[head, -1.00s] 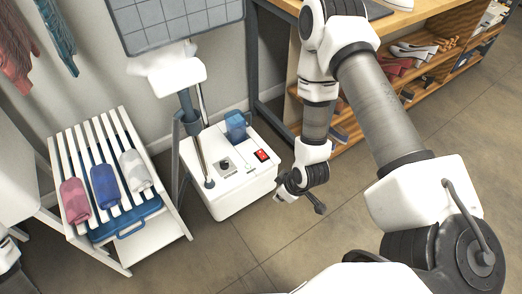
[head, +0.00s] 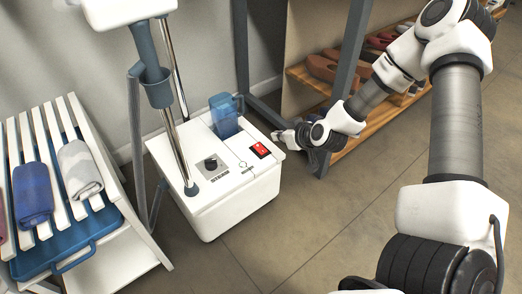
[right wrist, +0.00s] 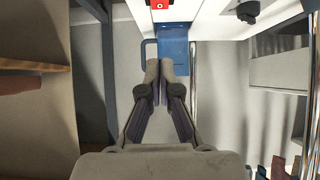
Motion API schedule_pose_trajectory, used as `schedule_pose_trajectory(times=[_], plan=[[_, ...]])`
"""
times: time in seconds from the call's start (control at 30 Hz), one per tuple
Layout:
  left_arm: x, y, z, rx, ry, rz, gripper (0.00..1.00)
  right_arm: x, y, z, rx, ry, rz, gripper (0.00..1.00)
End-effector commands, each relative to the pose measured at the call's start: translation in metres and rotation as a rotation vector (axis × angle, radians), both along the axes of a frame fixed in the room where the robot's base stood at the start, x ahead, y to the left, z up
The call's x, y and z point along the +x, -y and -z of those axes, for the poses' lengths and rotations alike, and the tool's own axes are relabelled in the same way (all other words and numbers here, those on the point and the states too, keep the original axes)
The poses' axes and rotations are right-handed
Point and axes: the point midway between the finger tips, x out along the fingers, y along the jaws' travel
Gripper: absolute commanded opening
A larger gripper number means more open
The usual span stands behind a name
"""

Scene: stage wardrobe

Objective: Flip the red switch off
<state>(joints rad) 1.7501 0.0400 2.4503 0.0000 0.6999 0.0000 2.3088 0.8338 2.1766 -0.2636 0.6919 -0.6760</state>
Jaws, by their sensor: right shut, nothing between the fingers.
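The red switch (head: 261,150) sits on the top face of the white steamer base (head: 215,215), near its right edge. It also shows at the top edge of the right wrist view (right wrist: 160,4), with a white mark on it. My right gripper (head: 279,136) is just right of and behind the switch in the head view, by the base's edge, apart from the switch as far as I can tell. In the right wrist view its fingers (right wrist: 160,70) are together and empty, pointing toward the blue tank and the switch. My left gripper is out of view.
A blue water tank (head: 226,115) stands on the base behind the switch, beside a black knob (head: 211,163) and upright poles. A white slatted rack (head: 95,200) with rolled towels is at left. A shoe shelf (head: 345,90) stands behind my right arm. The floor in front is clear.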

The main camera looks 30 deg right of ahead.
Motion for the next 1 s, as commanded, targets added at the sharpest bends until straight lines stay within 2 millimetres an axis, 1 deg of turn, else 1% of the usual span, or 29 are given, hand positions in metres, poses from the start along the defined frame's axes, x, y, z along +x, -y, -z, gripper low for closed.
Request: schedule_pose_trajectory(times=[0.17, 0.27, 0.37, 0.47, 0.7, 0.8, 0.9, 1.0], plan=[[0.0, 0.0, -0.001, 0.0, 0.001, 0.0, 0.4, 0.0, 0.0, -0.001, -0.001, -0.001, -0.001, 0.0], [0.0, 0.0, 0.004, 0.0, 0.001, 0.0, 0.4, 0.003, 0.0, 0.003, -0.002, -0.001, -0.001, 0.0], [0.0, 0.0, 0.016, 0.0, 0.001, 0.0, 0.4, 0.011, -0.001, 0.013, -0.004, -0.001, -0.003, 0.0], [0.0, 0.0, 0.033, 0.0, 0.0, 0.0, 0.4, 0.025, -0.002, 0.028, -0.006, -0.001, -0.004, 0.0], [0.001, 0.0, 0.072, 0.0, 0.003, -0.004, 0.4, 0.067, -0.006, 0.061, -0.005, -0.002, -0.004, 0.0], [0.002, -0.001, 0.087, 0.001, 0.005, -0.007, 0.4, 0.081, -0.007, 0.075, -0.004, -0.002, -0.003, 0.0], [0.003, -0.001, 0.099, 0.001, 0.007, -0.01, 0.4, 0.081, -0.007, 0.092, 0.0, -0.003, -0.001, 0.0], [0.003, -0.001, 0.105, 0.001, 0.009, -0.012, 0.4, 0.083, -0.007, 0.1, 0.0, -0.002, 0.0, 0.0]])
